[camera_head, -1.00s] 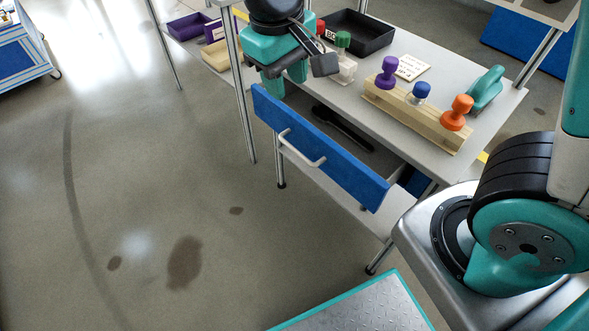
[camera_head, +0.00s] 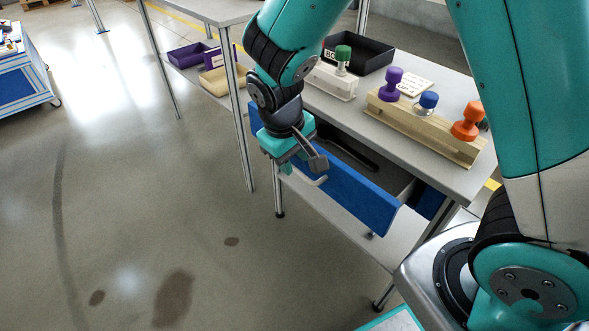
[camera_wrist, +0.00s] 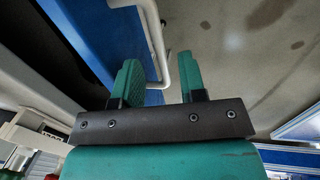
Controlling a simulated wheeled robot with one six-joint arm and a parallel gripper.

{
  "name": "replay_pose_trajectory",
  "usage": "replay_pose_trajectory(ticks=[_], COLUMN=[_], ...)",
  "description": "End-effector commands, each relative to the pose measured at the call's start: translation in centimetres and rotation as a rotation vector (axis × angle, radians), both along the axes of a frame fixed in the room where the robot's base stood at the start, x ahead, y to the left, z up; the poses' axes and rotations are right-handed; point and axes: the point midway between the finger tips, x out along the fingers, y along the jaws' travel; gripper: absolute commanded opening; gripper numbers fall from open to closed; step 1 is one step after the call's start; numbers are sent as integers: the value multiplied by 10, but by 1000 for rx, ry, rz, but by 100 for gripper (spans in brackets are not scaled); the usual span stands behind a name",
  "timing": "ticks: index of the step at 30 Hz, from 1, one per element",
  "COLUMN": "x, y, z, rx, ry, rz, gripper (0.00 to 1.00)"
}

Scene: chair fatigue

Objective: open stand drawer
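The stand drawer has a blue front (camera_head: 352,192) and stands pulled out from under the grey table top, its inside partly visible. Its pale bar handle (camera_head: 318,181) is on the outer face, partly hidden behind my gripper (camera_head: 292,162). In the wrist view, my gripper (camera_wrist: 160,62) has its two green fingers apart. The handle (camera_wrist: 157,42) runs between them, closer to the left finger; I cannot tell whether it touches. The blue drawer front (camera_wrist: 85,35) lies to the left of the fingers.
A dark object (camera_head: 352,153) lies in the drawer. On the table top (camera_head: 440,165) are a wooden rack (camera_head: 425,128) with purple, blue and orange stamps, a green-topped stamp (camera_head: 343,55) and a black tray (camera_head: 368,50). The floor in front is clear.

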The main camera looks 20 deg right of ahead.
Motion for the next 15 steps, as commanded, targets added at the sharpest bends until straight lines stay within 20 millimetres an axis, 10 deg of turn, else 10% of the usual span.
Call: replay_pose_trajectory(ticks=[15], x=[2], y=[-5], z=[-24], rx=[0], ry=[0], rz=[0], gripper=[38])
